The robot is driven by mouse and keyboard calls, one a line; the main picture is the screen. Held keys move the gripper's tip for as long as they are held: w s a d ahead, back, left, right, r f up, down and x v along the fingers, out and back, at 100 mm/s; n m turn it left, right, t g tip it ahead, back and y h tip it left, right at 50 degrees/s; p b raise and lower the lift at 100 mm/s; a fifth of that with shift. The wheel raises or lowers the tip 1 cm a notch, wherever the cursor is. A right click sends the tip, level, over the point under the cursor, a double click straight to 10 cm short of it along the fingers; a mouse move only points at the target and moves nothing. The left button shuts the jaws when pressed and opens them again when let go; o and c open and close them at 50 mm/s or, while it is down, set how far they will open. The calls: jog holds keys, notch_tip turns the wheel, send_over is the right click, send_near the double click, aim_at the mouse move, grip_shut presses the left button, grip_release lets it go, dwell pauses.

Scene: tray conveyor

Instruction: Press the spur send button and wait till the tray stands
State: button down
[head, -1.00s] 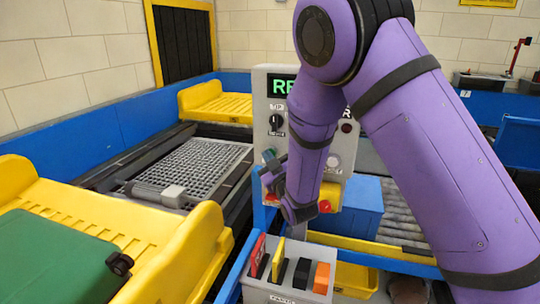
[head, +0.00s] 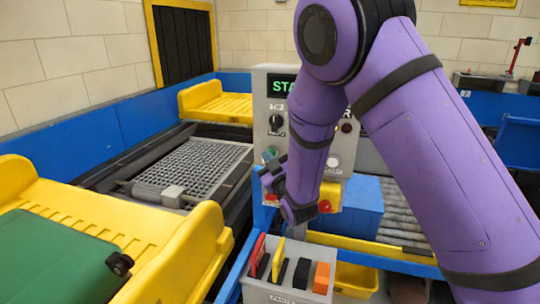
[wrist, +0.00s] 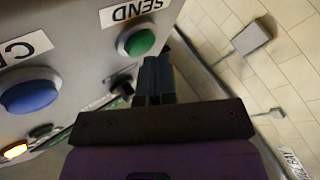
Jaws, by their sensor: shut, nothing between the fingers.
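The grey control panel (head: 262,95) stands in the middle of the head view, its lit green display starting "STA", the rest hidden by my arm. The green button under the SEND label (wrist: 138,42) shows in the wrist view. My gripper (wrist: 155,68) is shut and empty, its fingertips right beside that button; I cannot tell whether they touch it. In the head view my gripper (head: 270,176) is at the panel's lower left. One yellow tray (head: 205,245) with a green case (head: 55,262) stands front left. Another yellow tray (head: 215,103) is at the back.
A blue button (wrist: 28,92) and a lit amber lamp (wrist: 14,152) are on the panel. A mesh deck (head: 195,168) lies between the trays. A grey holder (head: 285,291) with coloured cards stands below the panel.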

jog(key=shift+s+a, duration=0.15)
jog(key=shift+s, duration=0.35)
